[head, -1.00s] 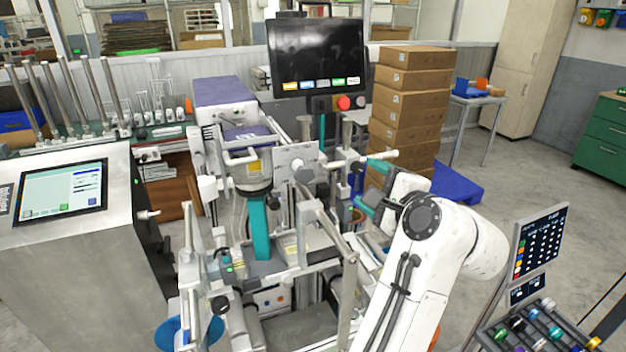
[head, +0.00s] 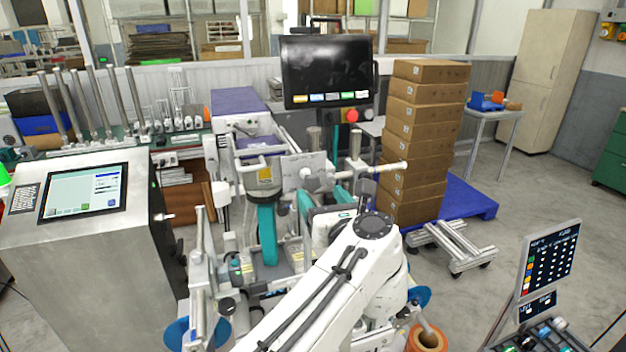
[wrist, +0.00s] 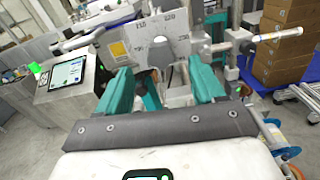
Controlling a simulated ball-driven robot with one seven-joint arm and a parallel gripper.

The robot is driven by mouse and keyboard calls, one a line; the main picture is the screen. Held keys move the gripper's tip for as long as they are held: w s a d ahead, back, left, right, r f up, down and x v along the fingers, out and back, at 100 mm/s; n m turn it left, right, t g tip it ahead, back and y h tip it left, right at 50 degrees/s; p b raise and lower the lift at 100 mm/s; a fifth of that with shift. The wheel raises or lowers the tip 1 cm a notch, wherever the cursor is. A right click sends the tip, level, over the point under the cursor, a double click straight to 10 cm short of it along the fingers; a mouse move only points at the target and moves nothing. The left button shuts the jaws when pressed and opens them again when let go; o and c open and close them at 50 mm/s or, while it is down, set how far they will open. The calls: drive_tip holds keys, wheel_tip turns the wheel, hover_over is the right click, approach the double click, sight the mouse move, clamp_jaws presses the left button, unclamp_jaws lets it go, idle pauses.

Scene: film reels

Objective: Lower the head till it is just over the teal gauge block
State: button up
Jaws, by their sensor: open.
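A crank with a white handle (head: 390,166) sticks out to the right. My gripper (wrist: 160,80) is open, its teal fingers apart, facing the lower edge of the scale plate. Nothing shows held. In the head view my arm partly hides the gripper.
A control cabinet with a screen (head: 84,192) stands at left. A dark monitor (head: 326,70) is above the machine. Stacked cartons (head: 422,140) on a blue pallet (head: 462,194) are behind right. Machine rails and posts crowd round my gripper.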

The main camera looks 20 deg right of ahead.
sight(313, 184)
drive_tip(key=shift+w+p, duration=0.65)
drive_tip(key=shift+w, duration=2.55)
drive_tip(key=shift+c, duration=0.2)
drive_tip(key=c, duration=1)
